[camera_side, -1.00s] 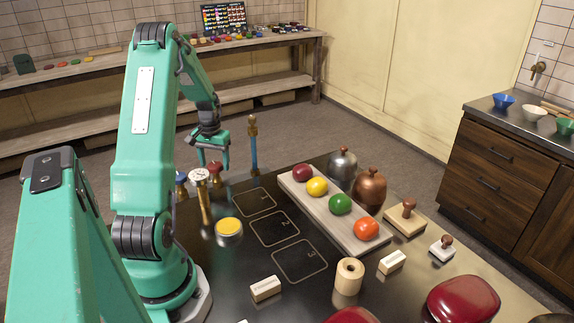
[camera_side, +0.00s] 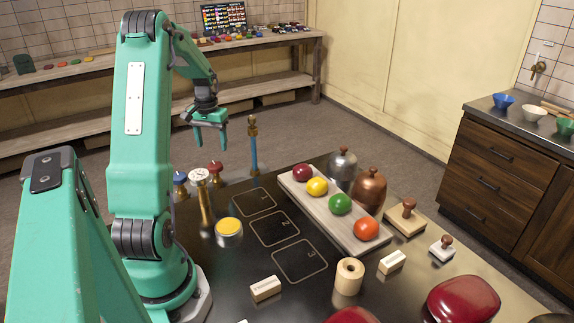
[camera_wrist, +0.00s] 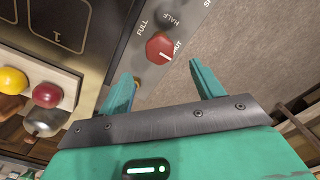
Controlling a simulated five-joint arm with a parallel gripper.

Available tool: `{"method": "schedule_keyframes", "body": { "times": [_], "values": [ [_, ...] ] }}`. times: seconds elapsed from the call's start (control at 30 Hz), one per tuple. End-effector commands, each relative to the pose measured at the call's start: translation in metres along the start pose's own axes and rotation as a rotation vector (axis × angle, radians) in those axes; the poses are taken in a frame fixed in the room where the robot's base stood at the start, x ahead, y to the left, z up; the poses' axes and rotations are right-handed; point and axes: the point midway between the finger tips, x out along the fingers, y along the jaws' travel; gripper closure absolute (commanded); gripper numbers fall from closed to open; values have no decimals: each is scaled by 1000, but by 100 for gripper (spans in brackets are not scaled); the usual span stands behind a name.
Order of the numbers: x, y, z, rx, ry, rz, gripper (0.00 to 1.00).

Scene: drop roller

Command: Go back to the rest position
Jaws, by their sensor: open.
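My gripper (camera_side: 211,138) hangs in the air above the far left part of the dark table, fingers pointing down. It is open, and nothing shows between its fingers. In the wrist view my gripper (camera_wrist: 165,85) has its two teal fingers spread apart. A red knob (camera_wrist: 159,48) on a grey panel marked FULL and HALF lies beyond the fingertips there. The red knob also shows in the side view (camera_side: 216,168), below the gripper.
A board (camera_side: 352,234) holds red, yellow, green and orange balls. Numbered outlined squares (camera_side: 275,229) are empty. Air around the gripper is clear.

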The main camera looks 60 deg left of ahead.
Motion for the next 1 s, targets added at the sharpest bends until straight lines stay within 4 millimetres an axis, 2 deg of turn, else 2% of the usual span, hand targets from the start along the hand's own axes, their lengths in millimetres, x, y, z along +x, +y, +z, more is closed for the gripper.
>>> {"method": "schedule_keyframes", "body": {
  "times": [0.17,0.37,0.67,0.8,1.0],
  "values": [
    [-3,4,0,7,5,-1,34],
    [-22,32,4,50,32,-7,34],
    [-73,111,34,181,116,-11,34],
    [-95,148,57,248,159,-7,34],
    [-120,192,97,343,221,8,34]
  ]
}}
